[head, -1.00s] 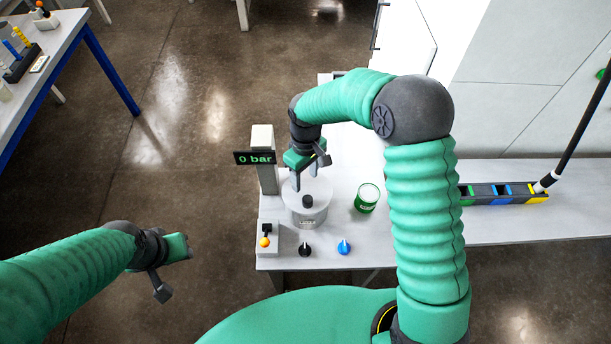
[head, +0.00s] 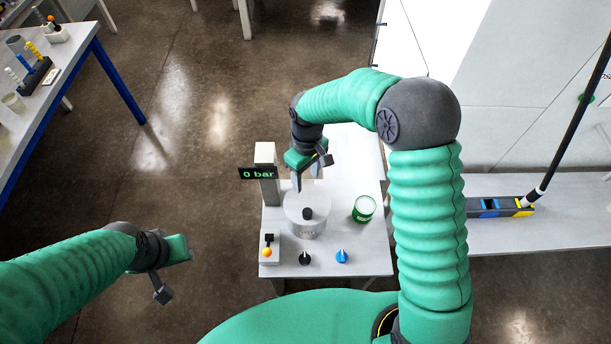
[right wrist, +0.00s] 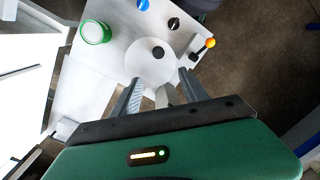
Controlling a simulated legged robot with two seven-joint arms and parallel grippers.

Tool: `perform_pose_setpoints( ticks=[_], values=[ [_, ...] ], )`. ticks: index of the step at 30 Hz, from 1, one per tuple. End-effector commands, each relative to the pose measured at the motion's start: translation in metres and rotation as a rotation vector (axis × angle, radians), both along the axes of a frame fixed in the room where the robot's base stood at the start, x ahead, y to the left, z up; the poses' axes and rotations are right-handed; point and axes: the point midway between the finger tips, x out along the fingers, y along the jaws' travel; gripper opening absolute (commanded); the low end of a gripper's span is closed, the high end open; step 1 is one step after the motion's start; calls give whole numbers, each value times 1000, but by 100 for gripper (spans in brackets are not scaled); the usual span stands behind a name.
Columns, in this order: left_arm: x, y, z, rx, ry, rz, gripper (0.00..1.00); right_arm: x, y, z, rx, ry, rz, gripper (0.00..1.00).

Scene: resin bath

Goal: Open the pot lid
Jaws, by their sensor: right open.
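The pot (head: 303,228) is a pale cylinder on the small white table. Its round pale lid (head: 295,205) is on top, with a dark knob (head: 307,213) in the middle. In the right wrist view the lid (right wrist: 143,68) and knob (right wrist: 158,52) lie just beyond the fingertips. My right gripper (head: 306,182) is open and empty, with its fingers pointing down at the lid's far side. It also shows in the right wrist view (right wrist: 158,77), short of the knob. My left gripper (head: 180,249) is far left of the table, above the floor, its jaws unclear.
A display post reading 0 bar (head: 258,173) stands left of the pot. A green-banded cup (head: 364,209) stands right of it. An orange-tipped lever (head: 267,252), a black dial (head: 305,258) and a blue dial (head: 342,256) line the front edge.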

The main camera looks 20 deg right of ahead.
Motion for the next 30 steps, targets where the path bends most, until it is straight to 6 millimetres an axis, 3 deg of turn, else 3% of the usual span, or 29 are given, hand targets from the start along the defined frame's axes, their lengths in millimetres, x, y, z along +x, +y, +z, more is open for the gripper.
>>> perform_pose_setpoints(
  ticks=[9,26,30],
  values=[
    [0,0,25,0,0,0,36,0,0,28,0,0,0,52],
    [0,0,26,0,0,0,36,0,0,28,0,0,0,52],
    [0,0,21,0,0,0,36,2,0,39,0,-4,-1,52]
  ],
)
